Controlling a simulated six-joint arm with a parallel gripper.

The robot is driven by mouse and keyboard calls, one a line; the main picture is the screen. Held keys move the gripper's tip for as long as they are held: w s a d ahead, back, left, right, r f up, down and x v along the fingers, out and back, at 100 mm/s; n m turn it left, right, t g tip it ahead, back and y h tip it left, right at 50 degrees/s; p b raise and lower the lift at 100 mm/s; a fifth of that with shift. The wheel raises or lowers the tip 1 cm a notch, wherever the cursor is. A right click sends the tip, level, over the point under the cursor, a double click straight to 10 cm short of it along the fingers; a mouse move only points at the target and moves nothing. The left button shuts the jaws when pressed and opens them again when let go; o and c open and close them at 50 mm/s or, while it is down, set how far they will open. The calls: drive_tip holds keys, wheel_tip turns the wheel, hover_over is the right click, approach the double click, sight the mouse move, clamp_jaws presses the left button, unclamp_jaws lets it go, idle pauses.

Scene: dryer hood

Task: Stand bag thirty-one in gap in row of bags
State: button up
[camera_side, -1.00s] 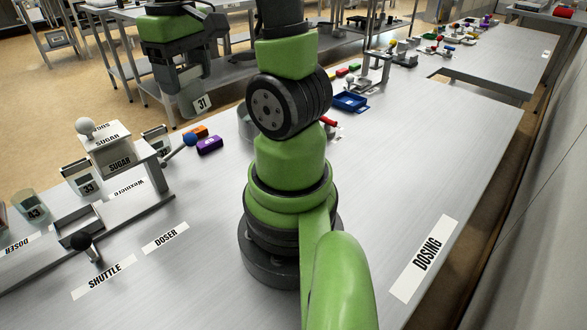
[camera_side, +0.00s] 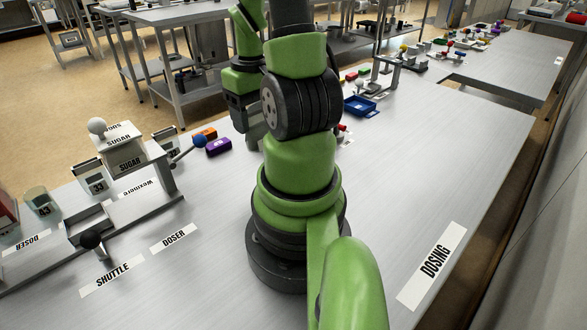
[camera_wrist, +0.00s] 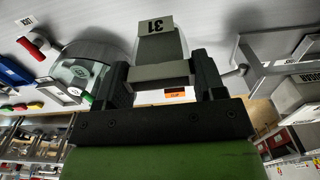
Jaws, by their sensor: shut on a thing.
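Bag thirty-one (camera_wrist: 160,47) is a grey bag with a white "31" label, gripped by its pale top bar between the two dark fingers of my gripper (camera_wrist: 162,73) in the wrist view. In the side view, my gripper's dark body (camera_side: 245,108) is partly behind my arm, and bag thirty-one is hidden there. I cannot make out the gap in the row.
A purple block (camera_side: 218,147) and an orange block (camera_side: 205,134) lie nearby. A blue tray (camera_side: 360,106) lies behind my arm.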

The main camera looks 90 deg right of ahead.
drive_tip(key=shift+f, duration=4.9)
drive_tip(key=shift+f, duration=0.15)
drive_tip(key=o, duration=1)
